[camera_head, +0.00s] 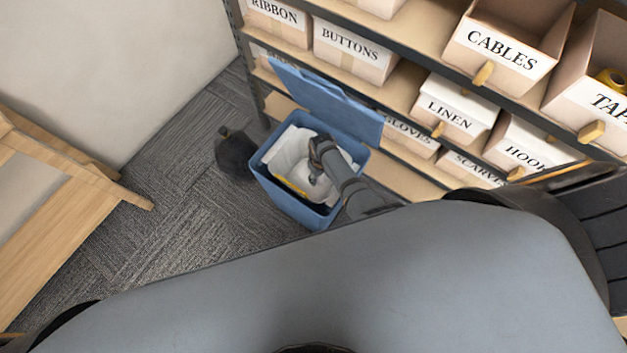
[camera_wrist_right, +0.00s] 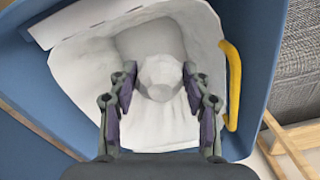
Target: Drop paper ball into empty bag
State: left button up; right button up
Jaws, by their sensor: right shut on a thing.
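A blue bin (camera_head: 297,210) with its lid (camera_head: 325,100) swung open stands on the carpet against the shelf. A white bag (camera_head: 285,148) lines it, and its yellow strip (camera_wrist_right: 233,85) shows along the right side in the wrist view. My right gripper (camera_head: 317,175) reaches down over the bag's opening. In the wrist view my right gripper (camera_wrist_right: 160,80) is shut on a crumpled white paper ball (camera_wrist_right: 158,76), one finger on each side. The bag's white inside (camera_wrist_right: 150,38) shows behind the ball. My left gripper is not in view.
A dark, tied sack (camera_head: 235,155) sits on the floor left of the bin. A shelf (camera_head: 400,95) with labelled boxes, such as LINEN (camera_head: 452,110), stands behind and right. A wooden frame (camera_head: 60,190) is at the left. Carpet (camera_head: 170,215) between is clear.

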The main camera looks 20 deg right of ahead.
notch_tip(320, 180, down, 3)
jog(key=shift+f+b, duration=0.2)
jog(key=shift+b, duration=0.4)
jog(key=shift+w+f, duration=0.1)
jog(key=shift+w, duration=0.1)
jog(key=w+r+p, duration=0.2)
jog(key=w+r, duration=0.6)
jog(key=r, duration=0.3)
pick_arm(q)
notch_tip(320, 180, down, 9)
jog(key=b, duration=0.7)
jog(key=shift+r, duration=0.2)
pick_arm(e)
notch_tip(320, 180, down, 6)
jog(key=shift+d+n, duration=0.25)
jog(key=shift+n, duration=0.15)
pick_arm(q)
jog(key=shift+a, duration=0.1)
pick_arm(e)
jog(key=shift+s, duration=0.1)
jog(key=o, duration=0.8)
jog(key=shift+o, duration=0.2)
